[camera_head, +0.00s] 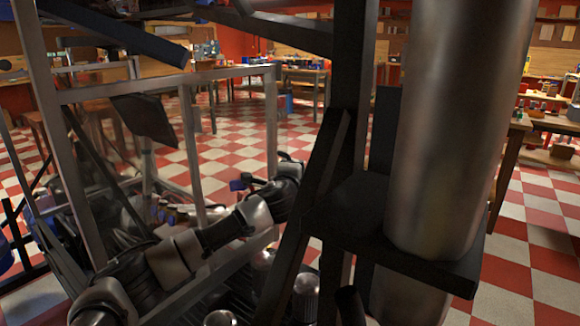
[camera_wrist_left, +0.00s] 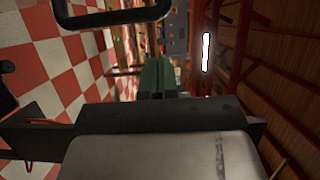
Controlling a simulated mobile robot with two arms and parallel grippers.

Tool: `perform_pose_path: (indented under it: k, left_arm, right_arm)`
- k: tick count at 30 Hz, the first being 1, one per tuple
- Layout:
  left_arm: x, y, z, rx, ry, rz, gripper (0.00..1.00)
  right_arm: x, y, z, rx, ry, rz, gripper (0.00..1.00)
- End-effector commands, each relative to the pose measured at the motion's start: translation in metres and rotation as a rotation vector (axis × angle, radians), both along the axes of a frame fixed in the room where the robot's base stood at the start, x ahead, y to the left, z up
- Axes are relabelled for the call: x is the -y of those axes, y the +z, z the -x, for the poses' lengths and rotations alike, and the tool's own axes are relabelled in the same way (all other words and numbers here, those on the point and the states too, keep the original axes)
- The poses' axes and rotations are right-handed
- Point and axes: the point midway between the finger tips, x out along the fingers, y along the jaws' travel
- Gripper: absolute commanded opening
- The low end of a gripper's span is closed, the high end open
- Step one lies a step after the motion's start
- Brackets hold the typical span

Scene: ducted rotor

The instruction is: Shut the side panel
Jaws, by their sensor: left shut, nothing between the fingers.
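My left arm reaches in from the lower left of the head view. My left gripper (camera_head: 290,163) is at its far end, shut and empty, close to the dark upright posts. Its fingertips are small and partly lost against the background. Grey metal bars form an open rectangular frame (camera_head: 170,83) behind the arm; I cannot tell whether this is the side panel. A dark flat piece (camera_head: 147,120) hangs tilted inside the frame. In the left wrist view a black rounded loop (camera_wrist_left: 115,16) crosses the top. My right gripper is not in view.
A large metal cylinder (camera_head: 455,120) stands on a dark bracket (camera_head: 400,225) at the right and blocks much of the view. Dark posts and a slanted brace stand beside it. Workbenches (camera_head: 290,75) line the back. The checkered floor (camera_head: 530,235) at the right is clear.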

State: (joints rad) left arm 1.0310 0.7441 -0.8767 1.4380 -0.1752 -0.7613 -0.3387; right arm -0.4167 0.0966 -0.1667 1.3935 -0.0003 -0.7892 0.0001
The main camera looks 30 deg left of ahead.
Motion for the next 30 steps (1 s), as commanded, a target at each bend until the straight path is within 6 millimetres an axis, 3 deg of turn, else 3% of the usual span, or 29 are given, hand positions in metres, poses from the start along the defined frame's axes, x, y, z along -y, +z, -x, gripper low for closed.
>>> perform_pose_path:
  k: [9,24,30]
  left_arm:
    - [-0.032,0.0,-0.023,0.001,0.001,-0.002,0.0]
    - [-0.039,0.001,-0.027,0.0,0.001,0.0,0.0]
    - [-0.062,0.0,-0.045,0.001,0.022,0.003,0.0]
  right_arm:
    - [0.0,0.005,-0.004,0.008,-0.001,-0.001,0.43]
    - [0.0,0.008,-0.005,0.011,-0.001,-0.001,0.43]
    - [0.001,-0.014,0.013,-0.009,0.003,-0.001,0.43]
